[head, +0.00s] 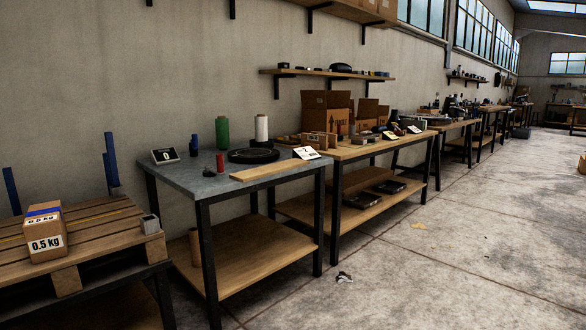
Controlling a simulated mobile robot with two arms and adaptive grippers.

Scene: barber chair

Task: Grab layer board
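A flat, light wooden board (268,170), which looks like the layer board, lies on the grey-topped table (195,180) near its front edge. A black round disc (254,156) lies just behind the board. Neither of my grippers is in the head view, so their state does not show.
A wooden pallet (90,215) on a dark stand at left carries a carton marked 0.5 kg (45,232). Green (222,133) and white (261,128) rolls stand behind the board. A wooden workbench (365,148) adjoins at right. The concrete floor (450,240) at right is mostly clear.

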